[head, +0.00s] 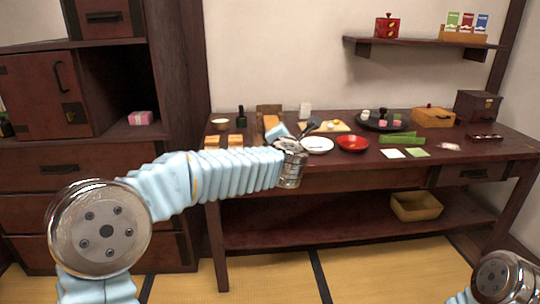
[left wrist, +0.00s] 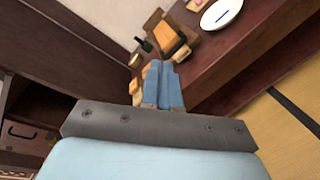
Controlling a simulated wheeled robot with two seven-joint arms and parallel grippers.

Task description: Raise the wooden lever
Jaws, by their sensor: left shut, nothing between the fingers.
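A dark wooden stand with a tan-orange panel (head: 270,109) is at the back left of the long table. It also shows in the left wrist view (left wrist: 166,37), just beyond my fingertips. I cannot clearly make out a lever on it; my left gripper covers part of the stand in the head view. My left gripper (head: 276,131) is shut and empty, in front of the stand. Its blue fingers lie together in the left wrist view (left wrist: 162,84); whether they touch the stand, I cannot tell. My right gripper is out of view.
A white plate (head: 317,145) and a red bowl (head: 352,143) stand right of my left gripper. A dark bottle (head: 241,117) and a small bowl (head: 220,124) stand left of the stand. A dark cabinet (head: 95,157) rises at the left.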

